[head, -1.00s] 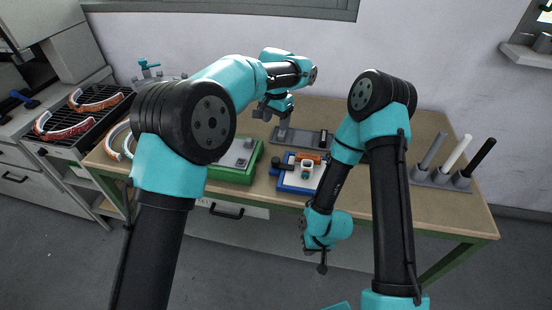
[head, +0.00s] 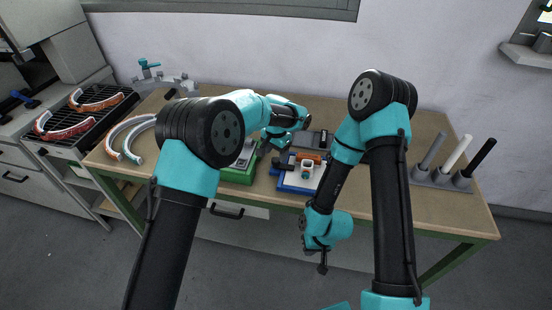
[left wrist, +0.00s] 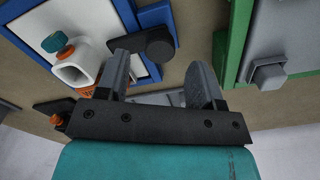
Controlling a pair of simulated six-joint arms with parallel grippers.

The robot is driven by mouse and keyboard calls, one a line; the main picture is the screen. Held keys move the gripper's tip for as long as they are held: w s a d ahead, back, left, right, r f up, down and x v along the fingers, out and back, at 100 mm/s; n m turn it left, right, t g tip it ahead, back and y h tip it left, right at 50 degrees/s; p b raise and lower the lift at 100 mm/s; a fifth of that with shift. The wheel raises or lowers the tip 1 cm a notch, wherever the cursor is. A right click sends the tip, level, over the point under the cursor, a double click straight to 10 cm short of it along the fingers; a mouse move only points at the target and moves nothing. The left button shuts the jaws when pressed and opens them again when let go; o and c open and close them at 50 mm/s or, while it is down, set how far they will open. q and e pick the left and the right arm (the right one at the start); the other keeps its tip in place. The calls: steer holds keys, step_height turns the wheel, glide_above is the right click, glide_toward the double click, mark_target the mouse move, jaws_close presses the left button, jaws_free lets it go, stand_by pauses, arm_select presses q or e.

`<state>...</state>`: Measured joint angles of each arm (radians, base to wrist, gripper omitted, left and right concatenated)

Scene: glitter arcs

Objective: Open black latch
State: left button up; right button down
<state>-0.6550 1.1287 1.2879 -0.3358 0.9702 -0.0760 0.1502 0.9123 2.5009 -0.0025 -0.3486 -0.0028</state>
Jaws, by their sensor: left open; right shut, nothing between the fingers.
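A black latch-like lever with a rounded end (left wrist: 158,47) is on the blue-framed white board (left wrist: 40,15) in the left wrist view. In the head view the black lever (head: 280,164) shows at the left edge of that blue board (head: 292,187). My left gripper (left wrist: 160,68) is open and empty. One fingertip appears beside or over the lever; I cannot tell whether they touch. In the head view my left gripper (head: 270,146) hangs just above and behind the lever, partly hidden by its arm. My right gripper (head: 322,266) is shut and empty, low in front of the table.
A green-framed board (head: 238,176) stands left of the blue one, partly hidden by my left arm. The blue board also carries a white cup-like part (head: 307,169) and an orange part. A holder with upright rods (head: 440,180) stands at the right. Pale arcs (head: 126,135) lie at the left.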

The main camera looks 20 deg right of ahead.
mark_target(276, 159)
arm_select(q)
steer(key=shift+f, duration=1.65)
jaws_close()
